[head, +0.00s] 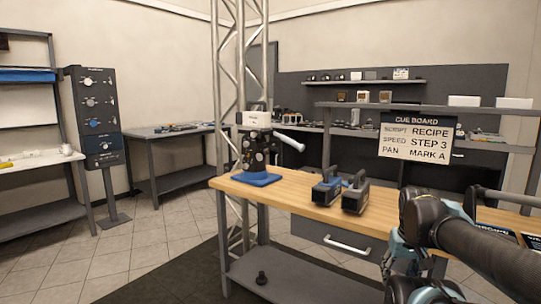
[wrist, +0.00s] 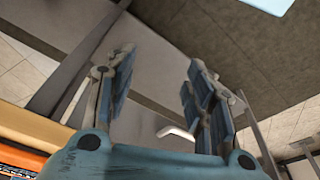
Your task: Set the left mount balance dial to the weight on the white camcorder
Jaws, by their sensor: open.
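A camera mount (head: 258,158) with a blue base stands upright at the left end of the wooden bench. It has a dark body with round knobs, a pale handle to the right and a whitish labelled block (head: 257,119) on top; the print is too small to read. Two dark camcorder-like units, one (head: 326,190) left and one (head: 355,196) right, stand mid-bench. My gripper (wrist: 160,62) is open and empty in the wrist view, apart from the mount. In the head view my arm fills the lower right.
The wooden bench (head: 285,190) has clear top around the units and a lower shelf with a small dark object (head: 261,278). A cue board (head: 416,138) hangs behind. A dial panel (head: 94,115) stands left. A metal truss rises beside the mount.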

